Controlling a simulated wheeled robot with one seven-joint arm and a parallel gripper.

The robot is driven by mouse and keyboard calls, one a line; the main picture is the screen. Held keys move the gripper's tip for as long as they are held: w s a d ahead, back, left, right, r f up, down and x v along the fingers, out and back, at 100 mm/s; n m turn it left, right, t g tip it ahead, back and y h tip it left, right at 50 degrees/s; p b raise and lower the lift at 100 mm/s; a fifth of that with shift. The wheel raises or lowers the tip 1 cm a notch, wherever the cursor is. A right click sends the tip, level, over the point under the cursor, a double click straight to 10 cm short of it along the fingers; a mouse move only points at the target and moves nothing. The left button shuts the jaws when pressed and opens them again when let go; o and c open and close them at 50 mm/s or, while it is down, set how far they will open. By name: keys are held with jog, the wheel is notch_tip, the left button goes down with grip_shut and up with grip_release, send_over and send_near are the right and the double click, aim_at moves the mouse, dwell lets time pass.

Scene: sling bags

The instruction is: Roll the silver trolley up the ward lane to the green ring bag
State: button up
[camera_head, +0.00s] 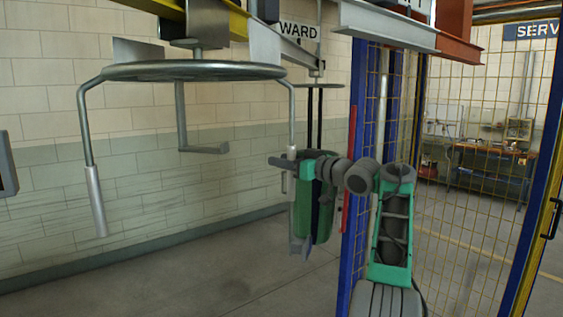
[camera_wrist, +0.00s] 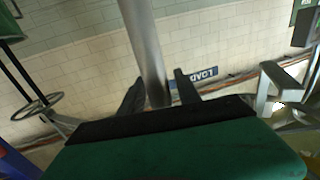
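The silver trolley (camera_head: 195,71) hangs from the overhead rail at the left, a round ring with bent legs. Its right leg comes down to my gripper (camera_head: 284,164). In the wrist view this silver leg (camera_wrist: 146,45) stands between the two dark fingers of my gripper (camera_wrist: 160,82). A gap shows beside the right finger, and I cannot tell whether the fingers press on the leg. The green ring bag (camera_head: 323,215) hangs from a smaller ring beyond, partly hidden by my arm.
A WARD sign (camera_head: 299,31) hangs by the rail. A blue post (camera_head: 358,120) and yellow mesh fence (camera_head: 460,200) stand right of the bag, close to my arm. A tiled wall (camera_head: 60,130) runs behind. The floor at the lower left is clear.

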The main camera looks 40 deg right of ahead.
jog(key=b+v, duration=0.2)
jog(key=v, duration=0.6)
jog(key=shift+w, duration=0.1)
